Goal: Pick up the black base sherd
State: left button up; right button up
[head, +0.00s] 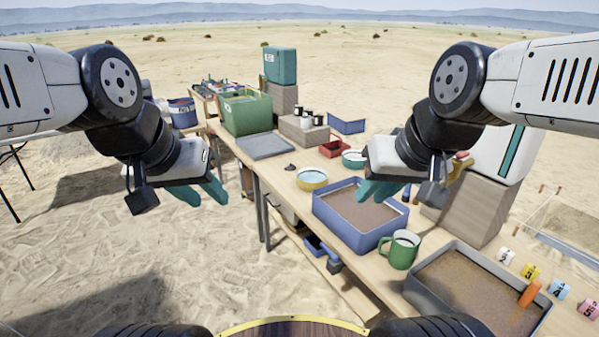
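A small dark piece (290,168), which looks like the black base sherd, lies on the wooden table (280,185) between the grey tray and the yellow bowl. It is too small to make out its shape. My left gripper (205,192) hangs left of the table's edge, with its teal fingers apart and nothing between them. My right gripper (376,193) hangs in front of the blue sand tray in the picture, well right of the dark piece. Its teal fingers look apart and empty. Neither gripper touches the dark piece.
A green crate (246,114) stands further back. A grey sand tray (424,301) is at front right. Open sand lies left of the table.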

aim_at(291, 167)
jog(key=i+j, duration=0.35)
jog(key=i, duration=0.3)
jog(key=i+j+z, duration=0.15)
jog(key=i+j, duration=0.15)
jog(key=i, duration=0.3)
jog(key=i+j, duration=0.4)
jog(key=i, duration=0.2)
jog(key=i+j+z, duration=0.1)
jog(key=i+j, duration=0.3)
jog(key=i, duration=0.25)
